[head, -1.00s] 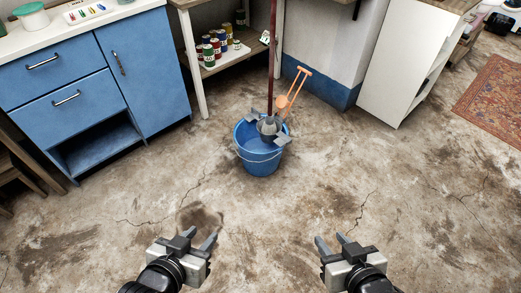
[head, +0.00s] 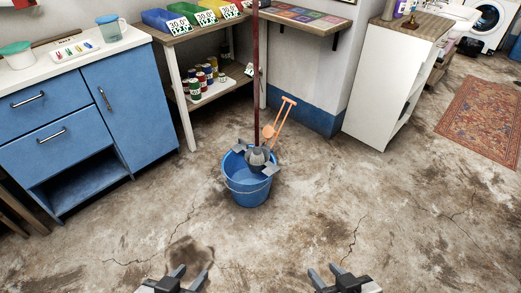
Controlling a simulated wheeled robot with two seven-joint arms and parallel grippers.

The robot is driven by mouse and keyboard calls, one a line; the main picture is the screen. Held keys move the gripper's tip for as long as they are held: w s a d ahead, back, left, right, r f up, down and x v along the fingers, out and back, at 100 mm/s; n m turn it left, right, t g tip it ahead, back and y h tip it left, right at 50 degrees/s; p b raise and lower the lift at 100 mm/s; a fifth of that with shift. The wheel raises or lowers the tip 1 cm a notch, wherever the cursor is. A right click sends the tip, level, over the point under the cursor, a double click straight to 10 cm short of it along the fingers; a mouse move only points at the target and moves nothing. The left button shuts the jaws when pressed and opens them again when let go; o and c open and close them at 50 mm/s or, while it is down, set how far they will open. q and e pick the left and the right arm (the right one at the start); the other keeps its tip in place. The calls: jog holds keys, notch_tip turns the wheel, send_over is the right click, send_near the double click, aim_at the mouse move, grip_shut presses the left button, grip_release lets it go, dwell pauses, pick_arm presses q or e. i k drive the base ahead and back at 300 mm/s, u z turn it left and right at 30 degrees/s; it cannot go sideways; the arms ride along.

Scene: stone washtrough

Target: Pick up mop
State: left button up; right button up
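The mop stands upright in a blue bucket (head: 246,190) on the floor. Its long dark red handle (head: 256,85) rises past the table, and its grey head (head: 258,156) sits at the bucket's mouth. An orange-handled tool (head: 279,122) leans up beside the mop at the bucket. My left gripper (head: 192,276) is open and empty at the bottom edge, well in front of the bucket. My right gripper (head: 325,275) is open and empty at the bottom, to the right. Both grippers are partly cut off by the frame.
A blue cabinet (head: 125,100) stands at the left. Behind the bucket is a table with coloured bins (head: 165,20) above and several cans (head: 205,76) on its lower shelf. A white cabinet (head: 380,90) and a patterned rug (head: 490,120) are at right. The floor before the bucket is clear.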

aim_at(256, 157)
jog(key=u, duration=0.4)
jog(key=i, duration=0.8)
jog(key=u, duration=0.3)
